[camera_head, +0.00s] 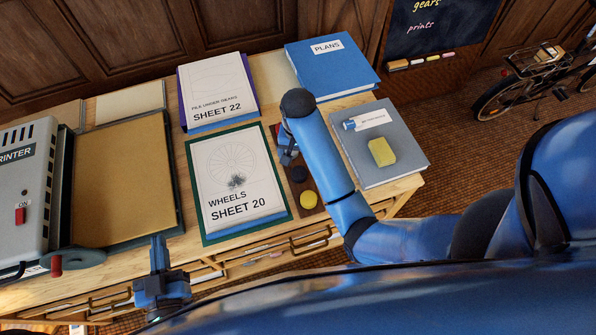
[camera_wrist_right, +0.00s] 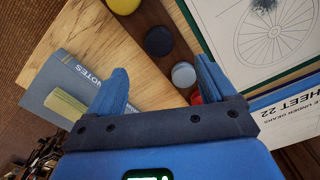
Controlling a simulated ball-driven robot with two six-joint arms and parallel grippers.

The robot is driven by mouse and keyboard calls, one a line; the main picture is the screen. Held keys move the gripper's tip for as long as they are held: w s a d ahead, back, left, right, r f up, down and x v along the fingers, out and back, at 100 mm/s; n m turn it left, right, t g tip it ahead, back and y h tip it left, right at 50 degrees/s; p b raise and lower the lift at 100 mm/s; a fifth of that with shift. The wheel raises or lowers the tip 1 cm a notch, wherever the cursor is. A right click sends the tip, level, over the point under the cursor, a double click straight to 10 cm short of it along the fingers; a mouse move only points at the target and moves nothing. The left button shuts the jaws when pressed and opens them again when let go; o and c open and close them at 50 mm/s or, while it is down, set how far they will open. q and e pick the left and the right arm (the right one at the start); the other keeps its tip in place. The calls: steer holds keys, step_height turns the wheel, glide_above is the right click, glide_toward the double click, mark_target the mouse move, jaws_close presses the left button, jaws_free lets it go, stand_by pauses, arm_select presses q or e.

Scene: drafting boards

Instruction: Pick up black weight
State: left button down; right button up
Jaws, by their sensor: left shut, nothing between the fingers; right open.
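The black weight (camera_head: 298,174) is a small dark round disc on a dark brown wooden strip (camera_head: 317,211). It also shows in the right wrist view (camera_wrist_right: 158,41), beyond the fingertips and apart from them. My right gripper (camera_head: 288,157) is open and empty over the strip, its fingers (camera_wrist_right: 160,76) spread in the wrist view. A yellow disc (camera_head: 309,200) lies nearer the front of the strip. A grey disc (camera_wrist_right: 183,74) and a red piece (camera_wrist_right: 197,98), partly hidden by a finger, lie on the other side. My left gripper (camera_head: 158,242) is shut and empty by the table's front edge.
A pile marked Sheet 20 (camera_head: 203,178) lies left of the strip, with Sheet 22 (camera_head: 240,90) behind it. A grey notes book (camera_head: 400,165) bears a yellow block (camera_head: 381,152) on the right. A blue Plans book (camera_head: 335,75) is behind. A printer (camera_head: 22,165) stands far left.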

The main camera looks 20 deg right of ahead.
glide_above(299, 172)
steer(key=f, duration=0.5)
steer(key=shift+w+a, duration=0.1)
steer(key=shift+a, duration=0.15)
steer(key=shift+d+f, duration=0.1)
steer(key=shift+f, duration=0.2)
steer(key=shift+d+f+p, duration=0.2)
steer(key=shift+f+p, duration=0.2)
steer(key=shift+f, duration=1.9)
steer(key=c, duration=1.4)
steer(key=shift+c, duration=0.7)
steer(key=shift+r, duration=0.2)
